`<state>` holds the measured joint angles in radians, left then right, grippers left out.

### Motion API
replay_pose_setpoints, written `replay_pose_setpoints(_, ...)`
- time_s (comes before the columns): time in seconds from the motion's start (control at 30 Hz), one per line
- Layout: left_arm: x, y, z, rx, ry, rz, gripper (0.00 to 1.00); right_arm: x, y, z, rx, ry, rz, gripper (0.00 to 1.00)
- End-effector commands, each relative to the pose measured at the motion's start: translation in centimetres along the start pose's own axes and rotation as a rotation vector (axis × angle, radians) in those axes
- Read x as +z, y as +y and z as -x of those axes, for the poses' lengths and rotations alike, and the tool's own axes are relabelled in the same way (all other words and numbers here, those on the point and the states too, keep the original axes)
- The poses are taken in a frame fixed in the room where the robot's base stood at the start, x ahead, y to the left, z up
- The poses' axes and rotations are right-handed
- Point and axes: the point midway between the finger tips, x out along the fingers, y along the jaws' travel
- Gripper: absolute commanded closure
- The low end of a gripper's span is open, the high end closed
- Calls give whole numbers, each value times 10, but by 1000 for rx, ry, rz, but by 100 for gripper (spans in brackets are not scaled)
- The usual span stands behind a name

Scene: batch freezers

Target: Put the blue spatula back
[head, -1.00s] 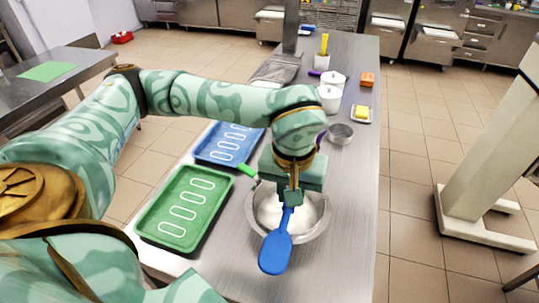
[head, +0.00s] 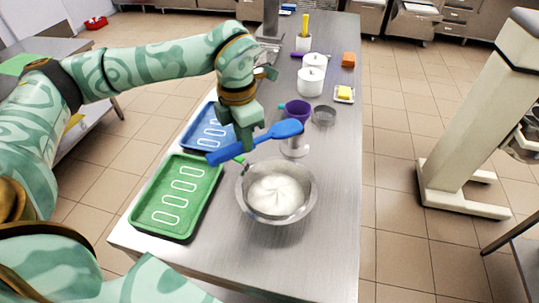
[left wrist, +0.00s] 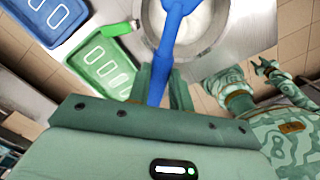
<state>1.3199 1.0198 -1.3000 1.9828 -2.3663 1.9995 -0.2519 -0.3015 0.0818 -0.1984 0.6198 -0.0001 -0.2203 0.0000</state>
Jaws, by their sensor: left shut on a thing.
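The blue spatula (head: 283,130) is in my left gripper (head: 246,143), which is shut on its handle. It lies nearly level in the head view, with its broad end to the right and its handle end to the left. It is held above the table, beyond the steel bowl (head: 309,203) of white cream. The spatula also shows in the left wrist view (left wrist: 168,45), crossing over the bowl (left wrist: 218,35). A white holder (head: 303,44) with a yellow handle in it stands far back. My right gripper (left wrist: 266,68) is small in the left wrist view; its jaw state is unclear.
A green tray (head: 150,224) and a blue tray (head: 188,143) lie at the table's left edge. A purple cup (head: 297,108), a small steel bowl (head: 324,115), white lidded pots (head: 310,82) and a butter dish (head: 344,94) stand farther back. The right front table is clear.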

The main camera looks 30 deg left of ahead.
Motion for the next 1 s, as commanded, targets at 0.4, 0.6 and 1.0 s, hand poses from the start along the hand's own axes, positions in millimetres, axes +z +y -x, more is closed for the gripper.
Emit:
replay_pose_setpoints(0.4,69,32,-68,-1,1,-3,100,1,-1,-8,-1,-2,1,64)
replay_pose_setpoints(0.6,76,36,-84,-1,3,-3,100,1,-1,-9,-2,-2,1,64)
replay_pose_setpoints(1.0,75,36,-108,1,0,-4,100,0,-4,-10,-5,-1,1,64)
